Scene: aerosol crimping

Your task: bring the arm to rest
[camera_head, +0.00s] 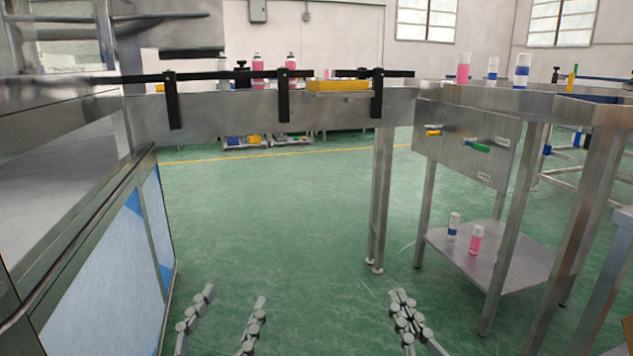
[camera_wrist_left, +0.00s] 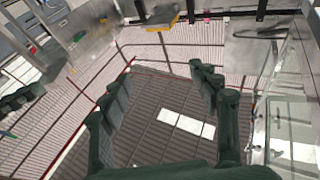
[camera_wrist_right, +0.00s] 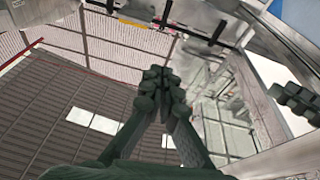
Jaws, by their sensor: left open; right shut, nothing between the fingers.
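My left gripper (camera_head: 234,297) is low in the head view, left of centre, with its fingers apart and nothing between them. The left wrist view shows its spread fingers (camera_wrist_left: 160,105). My right gripper (camera_head: 402,296) is low in the head view, right of the left one. Its fingertips meet with nothing held, as the right wrist view also shows (camera_wrist_right: 163,82). Both grippers are in front of the conveyor and over the green floor, touching nothing that I can see.
A steel conveyor (camera_head: 220,106) with pink aerosol cans (camera_head: 257,70) and a yellow block (camera_head: 338,86) crosses ahead. A steel table (camera_head: 500,97) with several cans stands right, with two cans on its lower shelf (camera_head: 495,262). A steel machine cabinet (camera_head: 130,262) stands left. Floor between is clear.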

